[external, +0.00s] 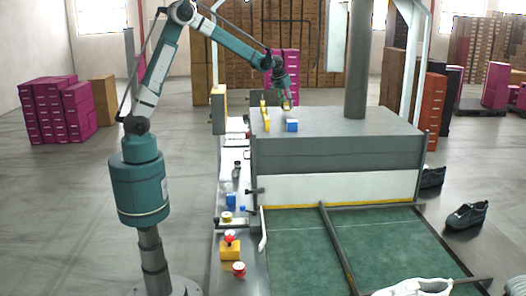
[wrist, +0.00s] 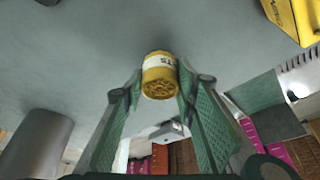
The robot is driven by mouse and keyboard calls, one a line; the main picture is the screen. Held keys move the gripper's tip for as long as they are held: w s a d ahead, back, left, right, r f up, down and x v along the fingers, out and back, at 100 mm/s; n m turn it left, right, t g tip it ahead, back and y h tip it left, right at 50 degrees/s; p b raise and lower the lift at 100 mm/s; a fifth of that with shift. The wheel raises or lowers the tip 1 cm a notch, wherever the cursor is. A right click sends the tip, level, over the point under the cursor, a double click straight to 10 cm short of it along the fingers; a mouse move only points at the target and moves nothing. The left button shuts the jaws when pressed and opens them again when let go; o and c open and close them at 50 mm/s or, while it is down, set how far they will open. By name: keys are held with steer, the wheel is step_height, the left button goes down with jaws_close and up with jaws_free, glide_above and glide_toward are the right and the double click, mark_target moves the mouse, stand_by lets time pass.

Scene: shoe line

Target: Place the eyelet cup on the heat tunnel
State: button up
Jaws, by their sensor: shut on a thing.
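The eyelet cup (wrist: 159,76) is a small yellow cup with a white label band, partly lettered, in the wrist view. My gripper (wrist: 160,88) is shut on it, with one green-padded finger on each side. In the external view my gripper (external: 285,95) is at the far left part of the heat tunnel (external: 345,158), close to its top. The cup (external: 287,105) shows small at the fingertips there. The tunnel's flat grey top (wrist: 90,60) fills much of the wrist view. I cannot tell whether the cup touches it.
A blue box (external: 292,125) and a yellow item (external: 266,117) sit on the tunnel's left top. A tall grey pipe (external: 356,60) rises from it, also in the wrist view (wrist: 38,145). The right part of the top is clear. A green conveyor (external: 300,245) lies in front.

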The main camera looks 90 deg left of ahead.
steer(key=shift+f, duration=0.75)
steer(key=shift+f, duration=0.1)
steer(key=o, duration=0.9)
steer(key=shift+o, duration=0.2)
steer(key=b+v, duration=0.1)
steer(key=v, duration=1.1)
